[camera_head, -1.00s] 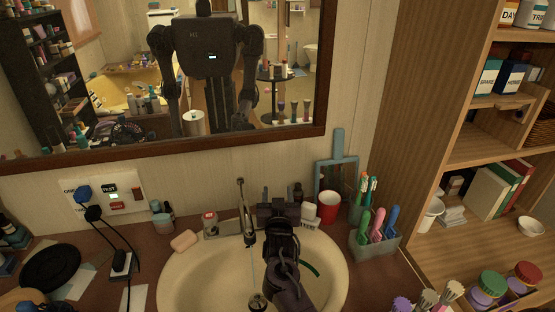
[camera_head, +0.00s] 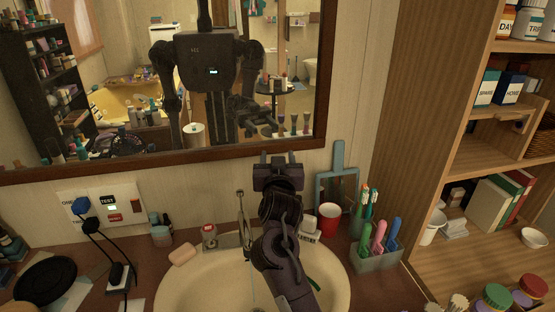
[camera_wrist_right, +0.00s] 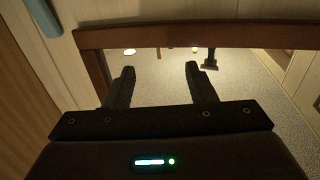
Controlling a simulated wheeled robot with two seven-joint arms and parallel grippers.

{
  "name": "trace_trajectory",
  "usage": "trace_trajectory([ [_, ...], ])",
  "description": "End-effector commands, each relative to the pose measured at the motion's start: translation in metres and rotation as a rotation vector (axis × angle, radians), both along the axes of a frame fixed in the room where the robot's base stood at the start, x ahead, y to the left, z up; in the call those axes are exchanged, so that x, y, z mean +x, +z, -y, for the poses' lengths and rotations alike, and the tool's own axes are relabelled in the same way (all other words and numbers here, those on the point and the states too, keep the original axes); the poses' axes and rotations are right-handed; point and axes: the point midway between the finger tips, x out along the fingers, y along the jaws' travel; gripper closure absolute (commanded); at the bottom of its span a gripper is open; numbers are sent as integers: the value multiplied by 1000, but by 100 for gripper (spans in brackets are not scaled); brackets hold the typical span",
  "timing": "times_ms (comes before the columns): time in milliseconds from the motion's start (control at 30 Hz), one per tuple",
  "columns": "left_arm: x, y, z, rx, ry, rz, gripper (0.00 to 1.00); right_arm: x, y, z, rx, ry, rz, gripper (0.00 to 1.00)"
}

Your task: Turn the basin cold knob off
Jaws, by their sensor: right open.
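The cream basin (camera_head: 190,280) sits in the brown counter, with a slim metal faucet (camera_head: 242,218) at its back edge. A thin pale line below the spout may be water; I cannot tell. A small red-topped item (camera_head: 209,235) stands left of the faucet; whether it is a knob is unclear. I cannot make out the cold knob; my right arm covers the area right of the faucet. My right gripper (camera_head: 279,158) is raised above the back of the basin, before the mirror's lower frame. In the wrist view its fingers (camera_wrist_right: 159,68) are apart and empty. My left gripper is out of view.
The mirror (camera_head: 110,85) hangs behind the basin. A red cup (camera_head: 328,218), a teal-framed item (camera_head: 338,185) and a brush holder (camera_head: 375,258) stand to the right. Pink soap (camera_head: 182,254) lies at the left rim. Wooden shelves (camera_head: 470,160) bound the right side.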

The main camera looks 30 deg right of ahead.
Motion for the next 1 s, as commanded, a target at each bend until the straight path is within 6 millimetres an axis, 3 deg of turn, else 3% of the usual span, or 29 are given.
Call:
trace_trajectory([
  [67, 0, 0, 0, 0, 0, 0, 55, 0, 0, 0, 0, 0, 0, 50],
  [167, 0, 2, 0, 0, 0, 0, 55, 0, -2, 0, -4, 1, -1, 39],
  [267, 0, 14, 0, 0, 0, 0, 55, 0, -15, 2, -31, 10, 0, 38],
  [367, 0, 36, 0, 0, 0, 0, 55, -6, -48, 3, -72, 57, 9, 38],
  [500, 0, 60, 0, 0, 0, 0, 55, -28, -108, -2, -85, 186, 21, 38],
  [733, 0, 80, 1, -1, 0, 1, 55, -73, -174, -7, -24, 361, 3, 38],
  [800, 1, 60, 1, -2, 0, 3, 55, -76, -198, -8, -13, 375, 6, 38],
  [1000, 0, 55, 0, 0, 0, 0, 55, -79, -213, -8, 0, 394, 2, 38],
])
